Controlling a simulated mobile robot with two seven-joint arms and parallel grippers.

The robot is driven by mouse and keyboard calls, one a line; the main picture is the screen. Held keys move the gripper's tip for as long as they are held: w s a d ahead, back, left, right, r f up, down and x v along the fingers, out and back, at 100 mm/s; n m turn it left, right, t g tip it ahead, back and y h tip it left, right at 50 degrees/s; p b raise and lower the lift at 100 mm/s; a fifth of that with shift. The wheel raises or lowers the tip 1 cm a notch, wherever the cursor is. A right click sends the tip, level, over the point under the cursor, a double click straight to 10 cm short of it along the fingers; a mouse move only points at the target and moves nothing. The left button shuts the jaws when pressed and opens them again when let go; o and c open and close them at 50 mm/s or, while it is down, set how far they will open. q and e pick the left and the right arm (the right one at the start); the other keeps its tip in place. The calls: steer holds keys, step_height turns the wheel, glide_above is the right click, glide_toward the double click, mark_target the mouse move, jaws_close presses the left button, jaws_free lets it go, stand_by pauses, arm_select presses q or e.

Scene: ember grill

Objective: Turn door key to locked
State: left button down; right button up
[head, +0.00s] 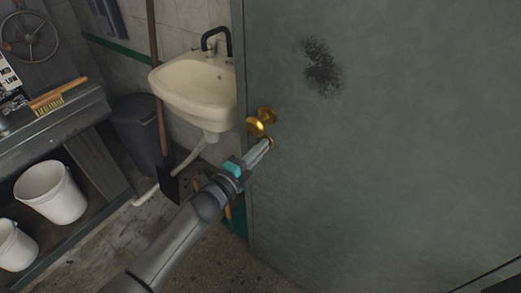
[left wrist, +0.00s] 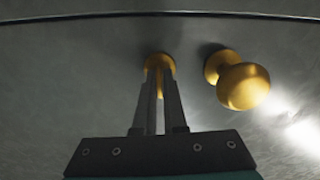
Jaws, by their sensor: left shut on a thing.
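A grey door (head: 400,150) fills the right of the head view. A round brass knob (head: 257,127) stands out near its left edge; it shows right of my fingers in the left wrist view (left wrist: 243,86). Beside it is the smaller brass key (left wrist: 159,63), which also shows just below the knob in the head view (head: 269,141). My left gripper (head: 265,145) is at the key, its two fingers close together with their tips over it (left wrist: 159,75). The fingers hide most of the key, so I cannot tell its angle. My right gripper is not in view.
A cream sink (head: 195,88) with a black tap stands left of the door. A long-handled shovel (head: 159,100) and a dark bin (head: 137,130) are beside it. A bench (head: 50,125) with a brush and white buckets (head: 50,192) is at the left.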

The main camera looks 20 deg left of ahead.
arm_select(q)
steer(key=shift+m, duration=0.6)
steer(key=c, duration=1)
jaws_free()
steer(key=shift+s, duration=0.1)
steer(key=v, duration=1.5)
steer(key=shift+a, duration=0.1)
